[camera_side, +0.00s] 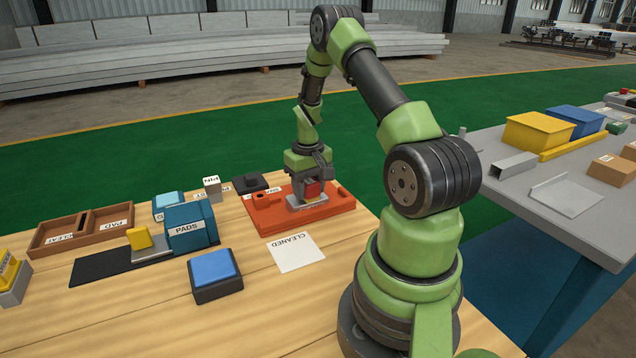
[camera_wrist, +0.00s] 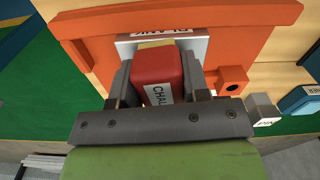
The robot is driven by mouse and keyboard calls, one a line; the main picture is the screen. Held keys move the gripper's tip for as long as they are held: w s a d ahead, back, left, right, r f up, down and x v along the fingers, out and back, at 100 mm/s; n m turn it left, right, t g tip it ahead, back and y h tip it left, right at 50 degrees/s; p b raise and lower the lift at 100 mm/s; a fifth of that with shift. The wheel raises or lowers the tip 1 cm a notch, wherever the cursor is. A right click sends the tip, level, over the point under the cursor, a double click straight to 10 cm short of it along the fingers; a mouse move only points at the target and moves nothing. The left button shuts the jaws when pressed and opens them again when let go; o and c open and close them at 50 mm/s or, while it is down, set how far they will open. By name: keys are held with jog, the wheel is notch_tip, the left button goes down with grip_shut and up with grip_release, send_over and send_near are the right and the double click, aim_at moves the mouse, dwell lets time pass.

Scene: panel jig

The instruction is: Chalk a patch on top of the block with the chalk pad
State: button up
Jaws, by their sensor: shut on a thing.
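The chalk pad is a red block (camera_wrist: 152,66) with a white label reading "CHAL", partly hidden, and a pale yellowish edge at its far end. My gripper (camera_wrist: 157,76) is shut on it, one finger on each side. In the side view my gripper (camera_side: 309,188) points down over the orange jig, with the red pad between its fingers. The block (camera_wrist: 196,46) is a silver-grey piece labelled "BLANK", lying in the jig directly below the pad. In the side view the block (camera_side: 306,204) shows low under the gripper. Whether the pad touches its top I cannot tell.
The orange jig (camera_side: 335,206) has a raised post at its left. A "CLEANED" card (camera_side: 297,254) lies in front. To the left are a blue "PADS" box (camera_side: 190,226), a yellow piece (camera_side: 138,238), a blue-topped box (camera_side: 214,274) and a wooden tray (camera_side: 45,240).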

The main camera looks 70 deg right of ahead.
jog(key=shift+w+a, duration=1.25)
jog(key=shift+a, duration=0.05)
jog(key=shift+s+d, duration=2.5)
jog(key=shift+s+d+r, duration=0.1)
jog(key=shift+s+d, duration=0.1)
jog(key=shift+d, duration=0.05)
notch_tip(320, 180, up, 8)
jog(key=shift+a, duration=0.1)
jog(key=n, duration=0.3)
send_near(294, 202)
jog(key=w+a+r, duration=0.2)
jog(key=a+r, duration=0.2)
jog(key=a, duration=0.2)
jog(key=a+r+n, duration=0.2)
jog(key=a+n, duration=0.2)
jog(key=a, duration=1.2)
jog(key=shift+a+r+n, duration=0.3)
jog(key=shift+a+n, duration=0.1)
